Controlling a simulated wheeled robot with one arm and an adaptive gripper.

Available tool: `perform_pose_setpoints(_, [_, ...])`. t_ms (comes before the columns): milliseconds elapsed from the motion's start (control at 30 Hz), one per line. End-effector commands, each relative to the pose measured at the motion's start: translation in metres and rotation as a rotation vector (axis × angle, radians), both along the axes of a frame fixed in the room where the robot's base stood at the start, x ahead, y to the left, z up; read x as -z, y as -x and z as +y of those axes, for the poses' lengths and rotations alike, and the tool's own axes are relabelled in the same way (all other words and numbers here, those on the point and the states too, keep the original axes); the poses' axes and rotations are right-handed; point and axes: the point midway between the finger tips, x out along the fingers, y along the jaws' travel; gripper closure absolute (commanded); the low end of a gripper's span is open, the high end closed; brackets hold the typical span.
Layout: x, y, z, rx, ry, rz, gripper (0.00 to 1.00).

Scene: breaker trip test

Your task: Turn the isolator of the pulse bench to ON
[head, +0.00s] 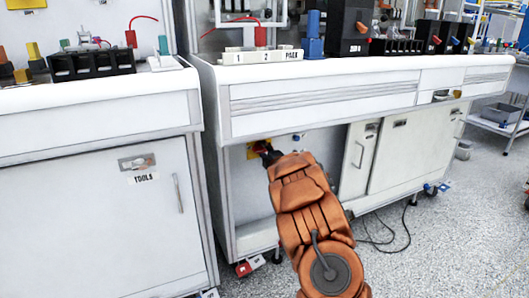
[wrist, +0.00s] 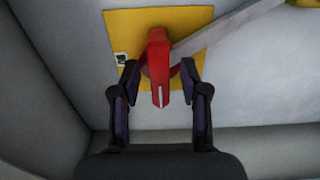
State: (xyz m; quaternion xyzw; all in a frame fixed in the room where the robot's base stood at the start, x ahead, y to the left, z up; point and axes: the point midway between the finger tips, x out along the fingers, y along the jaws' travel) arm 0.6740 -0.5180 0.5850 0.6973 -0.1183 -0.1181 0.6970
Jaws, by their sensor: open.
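The isolator is a red rotary handle (wrist: 158,60) on a yellow plate (wrist: 122,20) in the wrist view. The handle stands roughly upright in that picture, with a white line near its lower end. My gripper (wrist: 159,75) is open, with one finger on each side of the red handle; I cannot tell whether either finger touches it. In the head view my gripper (head: 268,154) reaches into the recess under the bench top, in front of the yellow plate (head: 252,150). It hides most of the handle there. A small label (wrist: 121,60) sits at the plate's left side; its text is unreadable.
A grey bar (wrist: 225,30) runs from near the handle towards the upper right in the wrist view. The white bench top (head: 330,75) overhangs the recess. A cabinet marked TOOLS (head: 110,220) stands at left. A dark cable (head: 385,240) lies on the floor.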

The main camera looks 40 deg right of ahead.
Motion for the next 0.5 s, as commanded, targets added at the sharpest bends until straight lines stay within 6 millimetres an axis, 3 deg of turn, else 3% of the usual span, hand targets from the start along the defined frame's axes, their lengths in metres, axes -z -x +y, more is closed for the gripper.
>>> perform_pose_setpoints(100, [-0.0002, 0.0001, 0.0001, 0.0, 0.0, 0.0, 0.56])
perform_pose_setpoints(500, [0.0, 0.0001, 0.0001, 0.0, 0.0, 0.0, 0.98])
